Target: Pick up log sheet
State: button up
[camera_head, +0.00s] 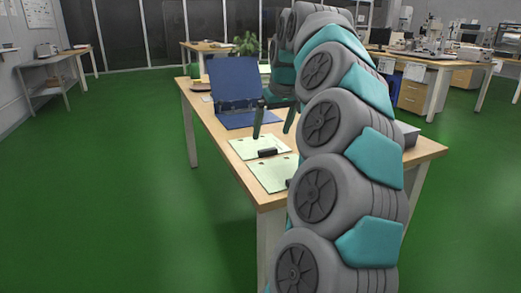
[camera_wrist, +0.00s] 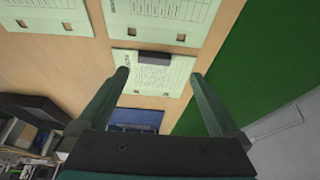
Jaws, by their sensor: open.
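Several pale green printed sheets lie flat on the wooden table; I cannot tell from the print which is the log sheet. One sheet (camera_head: 255,143) lies nearest the blue binder, and it shows between my fingers in the wrist view (camera_wrist: 150,82). A small dark block (camera_head: 268,152) sits at this sheet's edge, seen also in the wrist view (camera_wrist: 154,58). A second sheet (camera_head: 270,175) lies at the table's near end, seen in the wrist view (camera_wrist: 160,18). My gripper (camera_head: 273,122) is open and empty above the first sheet, its fingers (camera_wrist: 159,78) either side of it.
An open blue binder (camera_head: 235,82) stands behind the sheets. Another sheet (camera_wrist: 45,14) lies to the left in the wrist view. A grey box (camera_head: 407,134) is at the table's right, partly behind my arm. Green floor (camera_head: 120,190) is clear left of the table.

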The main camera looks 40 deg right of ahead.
aim_at(269, 150)
jog(key=shift+d+f, duration=0.15)
jog(key=shift+d, duration=0.4)
jog(key=shift+d+f, duration=0.2)
jog(key=shift+a+p+x, duration=0.15)
jog(key=shift+p+x, duration=0.05)
jog(key=shift+x, duration=1.6)
jog(key=shift+a+p+x, duration=0.15)
jog(key=shift+x, duration=1.65)
jog(key=shift+w, duration=0.1)
jog(key=shift+c, duration=0.2)
jog(key=c, duration=1.2)
jog(key=shift+r, duration=0.1)
jog(key=shift+c, duration=0.2)
